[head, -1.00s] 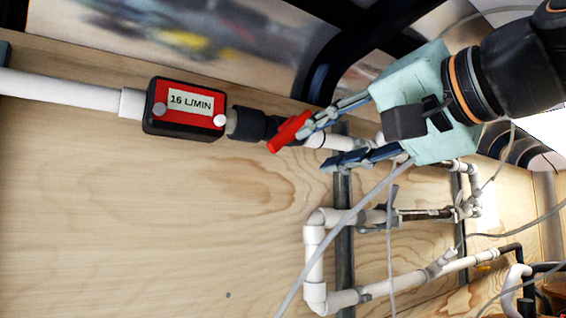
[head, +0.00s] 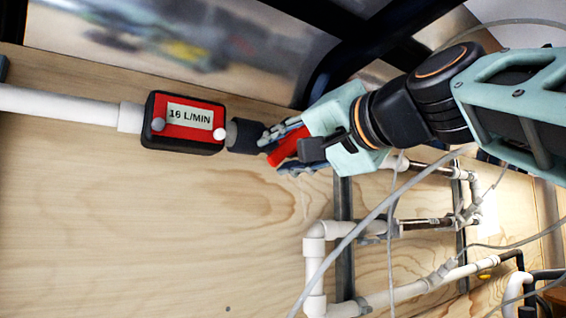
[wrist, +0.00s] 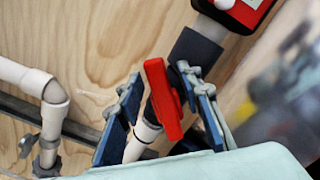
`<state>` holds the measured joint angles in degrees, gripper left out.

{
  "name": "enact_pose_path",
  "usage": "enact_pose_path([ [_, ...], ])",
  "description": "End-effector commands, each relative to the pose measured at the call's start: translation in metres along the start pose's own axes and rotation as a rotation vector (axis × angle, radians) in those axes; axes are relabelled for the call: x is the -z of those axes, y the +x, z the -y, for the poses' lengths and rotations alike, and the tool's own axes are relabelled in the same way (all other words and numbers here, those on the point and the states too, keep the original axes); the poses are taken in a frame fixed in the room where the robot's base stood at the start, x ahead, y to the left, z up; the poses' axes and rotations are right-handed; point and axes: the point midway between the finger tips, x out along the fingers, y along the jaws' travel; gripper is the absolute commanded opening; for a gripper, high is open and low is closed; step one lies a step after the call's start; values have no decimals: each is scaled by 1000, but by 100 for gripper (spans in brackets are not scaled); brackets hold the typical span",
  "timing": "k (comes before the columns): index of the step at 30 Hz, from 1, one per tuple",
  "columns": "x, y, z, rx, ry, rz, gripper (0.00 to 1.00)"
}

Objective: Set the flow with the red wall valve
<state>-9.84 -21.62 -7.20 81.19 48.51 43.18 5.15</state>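The red valve handle (head: 284,150) sits on the pipe just right of a black coupling. My gripper (head: 271,156) is open around it, one finger above and one below in the head view. In the wrist view the red handle (wrist: 163,100) stands between the two blue fingers of my gripper (wrist: 158,75). A gap shows on the left finger's side; the handle is close to the right finger, and I cannot tell if they touch. The flow meter (head: 185,122) left of the valve reads 16 L/MIN.
White pipework (head: 314,265) with elbows runs on the plywood wall (head: 130,230) below and right of my gripper. Thin grey cables (head: 385,205) hang in front of it. A dark window frame (head: 335,75) lies above. The wall below the meter is bare.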

Motion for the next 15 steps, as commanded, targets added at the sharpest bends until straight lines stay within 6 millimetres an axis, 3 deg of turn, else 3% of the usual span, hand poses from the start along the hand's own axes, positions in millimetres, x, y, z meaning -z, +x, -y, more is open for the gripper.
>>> enact_pose_path([
  [7, 0, 0, 0, 1, 0, 0, 33],
  [15, 0, 0, 0, 0, 0, 0, 4],
])
